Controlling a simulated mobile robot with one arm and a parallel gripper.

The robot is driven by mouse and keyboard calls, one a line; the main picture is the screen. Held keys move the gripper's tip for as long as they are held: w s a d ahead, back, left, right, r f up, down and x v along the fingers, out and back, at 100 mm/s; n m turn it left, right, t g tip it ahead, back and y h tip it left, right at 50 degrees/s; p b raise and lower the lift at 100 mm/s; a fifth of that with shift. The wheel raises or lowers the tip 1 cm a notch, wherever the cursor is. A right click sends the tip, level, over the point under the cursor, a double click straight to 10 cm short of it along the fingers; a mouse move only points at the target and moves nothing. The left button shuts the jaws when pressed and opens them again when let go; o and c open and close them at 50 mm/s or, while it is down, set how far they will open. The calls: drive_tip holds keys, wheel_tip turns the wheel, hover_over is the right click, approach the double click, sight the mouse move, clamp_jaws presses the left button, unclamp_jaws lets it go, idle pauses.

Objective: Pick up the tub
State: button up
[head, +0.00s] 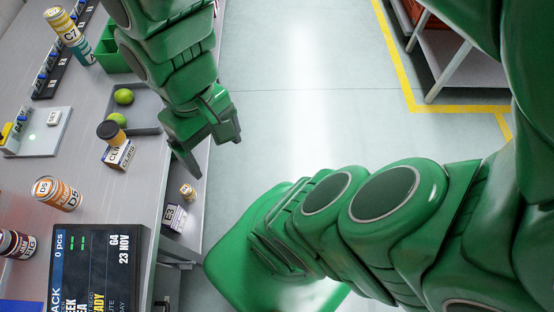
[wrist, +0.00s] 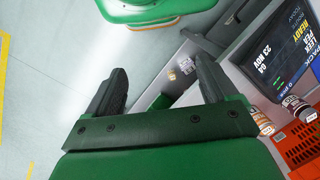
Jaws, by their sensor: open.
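My gripper (head: 212,150) is open and empty, over the right edge of the grey bench in the head view. An orange-and-white tub-like container marked D5 (head: 57,194) stands farther left and nearer. I cannot tell for sure which one is the tub.
A grey tray (head: 146,118) with green balls lies behind the CLIPS container. A dark display (head: 95,270) is at the near edge. A small pale item (head: 188,191) and an E3 box (head: 174,217) sit lower beside the bench. An orange crate (wrist: 300,145) shows in the wrist view.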

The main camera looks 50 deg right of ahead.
drive_tip(key=shift+d+m+h, duration=0.3)
drive_tip(key=shift+d, duration=0.55)
drive_tip(key=shift+c, duration=0.4)
drive_tip(key=m+t, duration=0.2)
hover_over(107, 129)
drive_tip(key=f, duration=0.6)
drive_tip(key=shift+w+d, duration=0.1)
drive_tip(key=shift+d, duration=0.1)
drive_tip(key=shift+w+a+f, duration=0.15)
drive_tip(key=shift+w+f, duration=0.05)
drive_tip(key=shift+f, duration=0.15)
drive_tip(key=shift+s+f, duration=0.15)
drive_tip(key=shift+f, duration=1.7)
drive_tip(key=shift+s+f, duration=0.15)
drive_tip(key=shift+f, duration=1.65)
drive_tip(key=c, duration=1.1)
